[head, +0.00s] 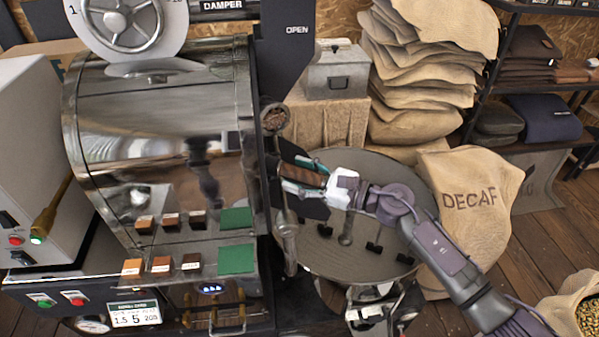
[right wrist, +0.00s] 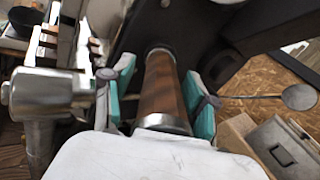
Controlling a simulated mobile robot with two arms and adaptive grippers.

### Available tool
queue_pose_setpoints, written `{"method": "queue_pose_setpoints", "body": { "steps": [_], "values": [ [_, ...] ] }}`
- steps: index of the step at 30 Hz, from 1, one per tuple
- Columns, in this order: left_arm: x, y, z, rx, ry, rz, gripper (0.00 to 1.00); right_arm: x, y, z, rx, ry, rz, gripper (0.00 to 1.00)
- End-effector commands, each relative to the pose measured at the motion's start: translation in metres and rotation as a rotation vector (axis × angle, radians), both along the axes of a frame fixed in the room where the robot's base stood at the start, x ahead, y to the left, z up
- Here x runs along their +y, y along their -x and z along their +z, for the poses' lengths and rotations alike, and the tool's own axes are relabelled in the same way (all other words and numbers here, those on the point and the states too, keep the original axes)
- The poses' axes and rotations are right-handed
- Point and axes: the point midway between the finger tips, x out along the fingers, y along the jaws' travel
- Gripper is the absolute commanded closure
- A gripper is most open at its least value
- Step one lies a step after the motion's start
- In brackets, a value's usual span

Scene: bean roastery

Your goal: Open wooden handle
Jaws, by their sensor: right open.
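The wooden handle (head: 302,175) is a dark brown cylinder in front of the black panel beside the roaster drum. In the right wrist view the wooden handle (right wrist: 162,88) shows lengthwise with metal collars at both ends. My right gripper (head: 296,176) is around it, with a teal-padded finger on each side. In the right wrist view my right gripper (right wrist: 160,82) is open, with a gap visible at the left of the handle. The handle's far end meets a dark surface. My left gripper is in neither view.
The shiny roaster drum (head: 160,130) stands to the left. A round metal cooling tray (head: 385,255) lies below my right arm. A DECAF sack (head: 468,200) stands right of it. A grey metal box (head: 336,72) sits behind, beside stacked burlap sacks (head: 415,90).

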Motion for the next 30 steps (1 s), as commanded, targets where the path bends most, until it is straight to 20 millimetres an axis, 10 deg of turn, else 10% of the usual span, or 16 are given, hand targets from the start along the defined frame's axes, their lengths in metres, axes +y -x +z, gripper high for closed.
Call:
{"method": "queue_pose_setpoints", "body": {
  "steps": [4,14,23,30],
  "values": [
    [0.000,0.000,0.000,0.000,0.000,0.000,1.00,0.000,0.000,0.000,0.000,0.000,0.000,0.45],
    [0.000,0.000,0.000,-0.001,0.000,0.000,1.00,0.000,0.000,0.000,0.001,0.000,0.001,1.00],
    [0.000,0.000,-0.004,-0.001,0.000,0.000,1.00,-0.005,0.002,-0.002,0.000,0.000,0.000,1.00],
    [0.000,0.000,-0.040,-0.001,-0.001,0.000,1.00,-0.056,0.025,-0.010,-0.001,0.005,-0.001,1.00]
  ]
}}
